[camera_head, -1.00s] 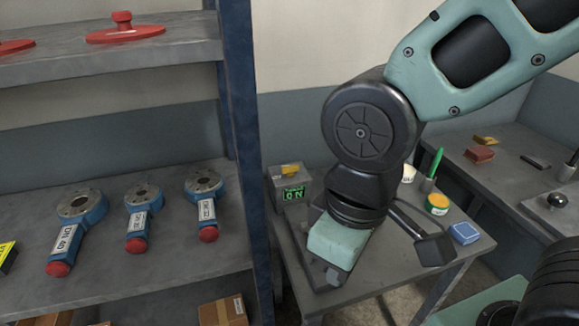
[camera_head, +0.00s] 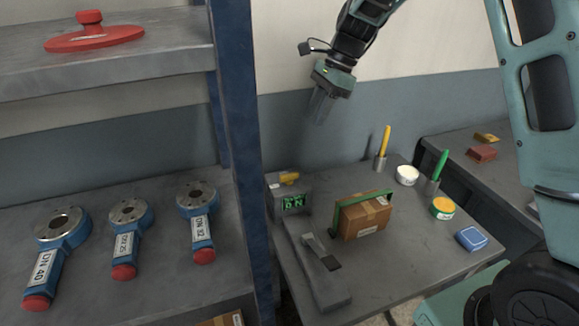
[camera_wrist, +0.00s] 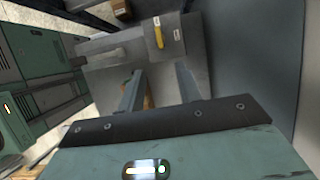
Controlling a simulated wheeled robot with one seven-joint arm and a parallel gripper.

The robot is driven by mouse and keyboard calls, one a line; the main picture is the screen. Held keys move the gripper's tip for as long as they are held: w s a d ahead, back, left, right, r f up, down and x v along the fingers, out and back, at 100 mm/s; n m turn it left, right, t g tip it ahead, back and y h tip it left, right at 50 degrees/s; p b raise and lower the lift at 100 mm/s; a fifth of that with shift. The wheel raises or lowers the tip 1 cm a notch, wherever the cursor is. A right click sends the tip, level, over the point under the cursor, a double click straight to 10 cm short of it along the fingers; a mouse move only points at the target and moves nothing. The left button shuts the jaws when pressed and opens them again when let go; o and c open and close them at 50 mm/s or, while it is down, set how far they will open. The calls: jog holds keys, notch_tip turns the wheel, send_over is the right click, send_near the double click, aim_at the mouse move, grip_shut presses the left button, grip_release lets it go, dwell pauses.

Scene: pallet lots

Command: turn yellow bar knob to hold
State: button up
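The yellow bar knob (camera_head: 289,178) sits on top of a small grey box (camera_head: 275,205) at the table's back left corner. The box's green display (camera_head: 294,203) appears to read ON. In the wrist view the yellow bar knob (camera_wrist: 158,36) lies beyond the fingertips, between small pale labels too small to read. My gripper (camera_head: 320,108) hangs above and behind the table, right of the knob and clear of it, fingers pointing down. In the wrist view my gripper (camera_wrist: 160,82) has its two fingers apart with nothing held between them.
A grey lever-like fixture (camera_head: 318,265) lies in front of the box. A blue shelf post (camera_head: 243,150) rises just left. Cups, a yellow tub (camera_head: 442,207) and a blue block (camera_head: 474,239) stand to the right.

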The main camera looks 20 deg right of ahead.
aim_at(289, 174)
jog(key=p+x, duration=0.1)
jog(key=x, duration=1.6)
jog(key=shift+p, duration=0.4)
jog(key=shift+c, duration=0.3)
grip_shut()
